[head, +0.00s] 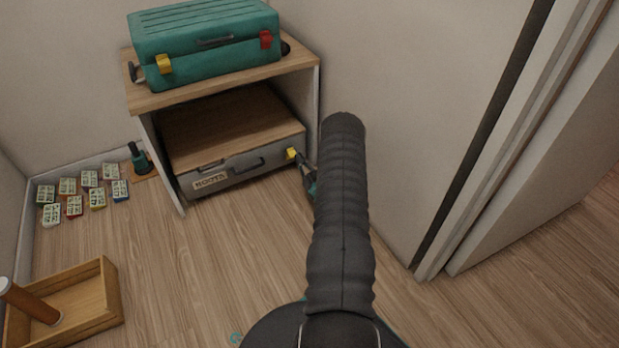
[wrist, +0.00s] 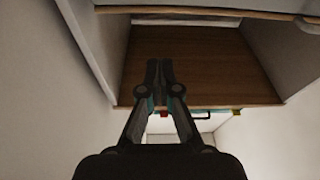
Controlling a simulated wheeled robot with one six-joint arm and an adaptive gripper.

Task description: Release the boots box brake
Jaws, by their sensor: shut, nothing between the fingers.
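The boots box (head: 243,168) is a grey-fronted box with a wooden top and a name plate, low in the shelf unit. A dark handle sits on its front. A small yellow piece (head: 291,153), perhaps the brake, is at the front's right end. My gripper (head: 301,160) is just right of that yellow piece, partly hidden behind my dark arm link. I cannot tell whether they touch. In the wrist view, my gripper (wrist: 158,66) has its fingertips together, with nothing between them, in front of a brown wooden surface.
A teal case (head: 207,50) with a yellow and a red latch stands on the shelf top. Several small patterned boxes (head: 89,179) and a dark green bottle-like item (head: 140,158) are at the left. A wooden tray (head: 85,303) lies front left. A wall stands close right; the middle floor is clear.

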